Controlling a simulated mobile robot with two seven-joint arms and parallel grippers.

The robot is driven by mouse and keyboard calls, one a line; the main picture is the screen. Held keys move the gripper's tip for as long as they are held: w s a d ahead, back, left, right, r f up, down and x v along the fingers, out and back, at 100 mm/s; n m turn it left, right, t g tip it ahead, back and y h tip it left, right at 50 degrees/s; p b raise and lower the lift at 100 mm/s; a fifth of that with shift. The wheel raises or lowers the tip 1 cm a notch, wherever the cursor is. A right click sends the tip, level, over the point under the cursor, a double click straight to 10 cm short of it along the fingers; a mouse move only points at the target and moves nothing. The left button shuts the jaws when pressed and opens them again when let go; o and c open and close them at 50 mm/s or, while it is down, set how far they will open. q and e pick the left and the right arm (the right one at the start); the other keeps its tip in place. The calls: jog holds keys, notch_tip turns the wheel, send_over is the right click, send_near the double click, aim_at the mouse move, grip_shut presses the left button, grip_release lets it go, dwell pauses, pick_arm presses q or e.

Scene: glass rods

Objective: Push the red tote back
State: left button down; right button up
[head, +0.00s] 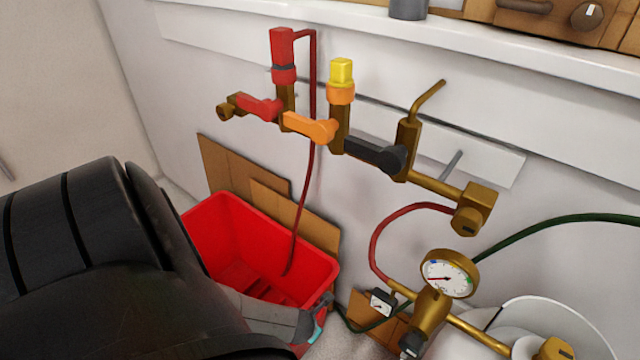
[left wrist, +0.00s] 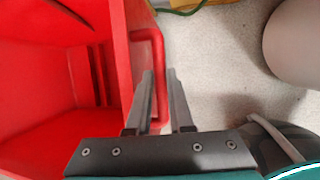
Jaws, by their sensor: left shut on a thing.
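The red tote (head: 215,235) stands upright on the floor against the white wall, left of centre in the head view. Its inside and right wall fill the left part of the left wrist view (left wrist: 115,70). My left gripper (head: 322,312) is at the tote's near right corner, partly hidden behind my dark arm. The tote's near left part is hidden by my arm. My right gripper does not show.
Cardboard sheets (head: 222,168) lean on the wall behind the tote. A red hose (head: 311,150) hangs from the brass valve manifold (head: 340,125) into the tote. A pressure gauge (head: 447,274) on brass piping and a white cylinder (head: 550,320) stand to the right.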

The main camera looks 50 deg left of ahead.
pick_arm(q)
jog(key=shift+s+a, duration=0.15)
jog(key=shift+a, duration=0.4)
jog(key=c, duration=1.1)
grip_release()
jog(key=shift+c, duration=0.2)
jog(key=o, duration=0.3)
jog(key=shift+o, duration=0.2)
jog(key=shift+d, duration=0.15)
jog(key=shift+d+r, duration=0.1)
